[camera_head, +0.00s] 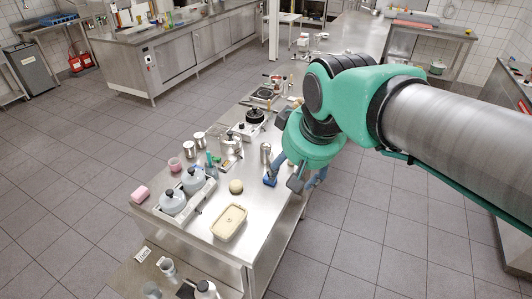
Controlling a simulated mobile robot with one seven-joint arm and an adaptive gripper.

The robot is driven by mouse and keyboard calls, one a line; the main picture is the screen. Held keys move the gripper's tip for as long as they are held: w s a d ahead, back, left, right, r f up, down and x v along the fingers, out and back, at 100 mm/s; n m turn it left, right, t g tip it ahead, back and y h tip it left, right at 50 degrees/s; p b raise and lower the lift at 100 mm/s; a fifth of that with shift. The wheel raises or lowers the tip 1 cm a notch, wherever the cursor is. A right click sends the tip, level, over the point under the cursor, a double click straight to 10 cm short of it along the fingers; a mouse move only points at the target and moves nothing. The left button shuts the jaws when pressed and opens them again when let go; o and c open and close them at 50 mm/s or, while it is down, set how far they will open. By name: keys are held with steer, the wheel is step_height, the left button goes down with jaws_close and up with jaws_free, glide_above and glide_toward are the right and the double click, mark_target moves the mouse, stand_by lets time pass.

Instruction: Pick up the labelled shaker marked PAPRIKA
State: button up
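My gripper (293,181) hangs below the teal wrist at the right edge of the steel worktable. Its blue fingers look spread apart, with a dark part showing between them, and I see nothing held. A small silver cylinder (265,153), perhaps a shaker, stands on the table just left of the wrist. Two other silver canisters (200,140) (189,149) stand farther left. No PAPRIKA label can be read at this size, so I cannot tell which container is the paprika shaker. My wrist and arm hide part of the table's right side.
Tiled floor (370,230) is clear at right.

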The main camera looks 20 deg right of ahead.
steer(key=w+d+r+n+g+p, duration=0.1)
steer(key=w+d+r+p, duration=0.15)
steer(key=w, duration=1.35)
steer(key=n+g+p, duration=0.3)
steer(key=g+p, duration=0.1)
steer(key=p, duration=0.6)
glide_above(266, 144)
step_height(266, 144, down, 27)
steer(key=shift+r, duration=0.1)
step_height(266, 144, down, 9)
steer(key=shift+r+p, duration=0.2)
steer(key=shift+p, duration=0.15)
steer(key=shift+f, duration=0.15)
